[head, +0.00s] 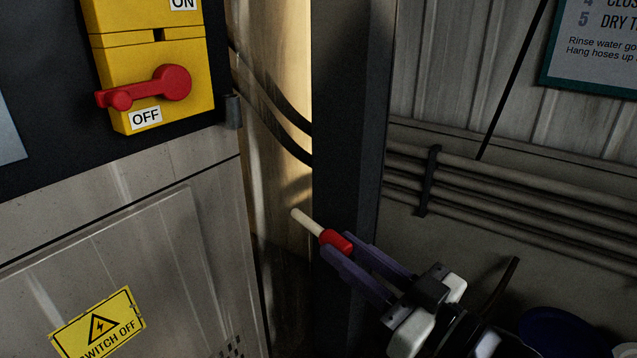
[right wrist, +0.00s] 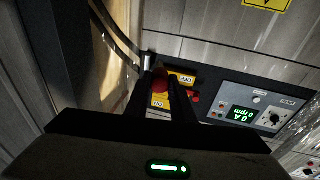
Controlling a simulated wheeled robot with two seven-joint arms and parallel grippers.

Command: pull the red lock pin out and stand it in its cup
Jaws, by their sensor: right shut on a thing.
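The red lock pin has a red head (head: 336,241) and a pale shaft (head: 307,222). My right gripper (head: 340,248) is shut on the red head, with the shaft pointing up and left, tilted in free air. The pin is clear of the yellow switch box (head: 150,50); its red head also shows between the dark fingers in the right wrist view (right wrist: 160,84). A small dark grey cup (head: 232,111) is fixed at the panel's right edge beside the switch box; its inside is hidden. My left gripper is out of view.
The switch box's red lever (head: 150,87) points left near the OFF label. A dark upright post (head: 348,130) stands behind the pin, with pipes (head: 500,180) on the wall to its right. Dark hoses (head: 275,120) hang between cabinet and post.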

